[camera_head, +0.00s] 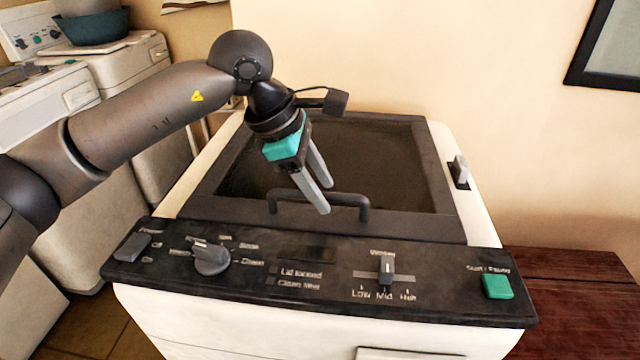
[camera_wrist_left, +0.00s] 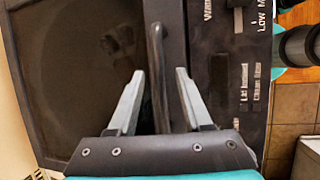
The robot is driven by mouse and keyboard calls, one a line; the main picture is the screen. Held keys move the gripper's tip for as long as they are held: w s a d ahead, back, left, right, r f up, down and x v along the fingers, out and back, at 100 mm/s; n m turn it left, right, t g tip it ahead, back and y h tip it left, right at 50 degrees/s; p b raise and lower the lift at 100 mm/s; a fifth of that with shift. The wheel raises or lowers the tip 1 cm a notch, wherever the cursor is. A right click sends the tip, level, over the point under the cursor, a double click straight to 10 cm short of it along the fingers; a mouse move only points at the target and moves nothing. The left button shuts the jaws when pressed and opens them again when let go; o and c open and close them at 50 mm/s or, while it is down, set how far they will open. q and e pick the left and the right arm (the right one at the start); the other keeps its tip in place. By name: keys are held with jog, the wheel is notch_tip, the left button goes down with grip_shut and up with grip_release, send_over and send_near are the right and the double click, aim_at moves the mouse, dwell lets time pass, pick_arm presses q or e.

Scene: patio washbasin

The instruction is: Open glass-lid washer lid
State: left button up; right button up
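The washer (camera_head: 320,338) is white with a dark top, and its glass lid (camera_head: 390,160) lies shut. A dark bar handle (camera_head: 352,199) stands at the lid's front edge. My left gripper (camera_head: 322,200) is over the handle, pointing down, with its fingers apart. In the left wrist view the lid's glass (camera_wrist_left: 70,75) is on the left. The handle (camera_wrist_left: 157,75) runs between the two open fingers there, with a visible gap to each. I cannot tell how far down the fingers reach around it. My right gripper's fingers do not show.
The control panel (camera_head: 230,285) spans the washer's front, with a knob (camera_head: 211,258), a slider (camera_head: 386,270) and a green button (camera_head: 497,286). Other white machines (camera_head: 110,75) stand at left, one bearing a teal bowl (camera_head: 95,28). A red-brown wooden surface (camera_head: 575,300) is at right.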

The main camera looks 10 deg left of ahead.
pick_arm(q)
grip_shut()
dwell(1.3)
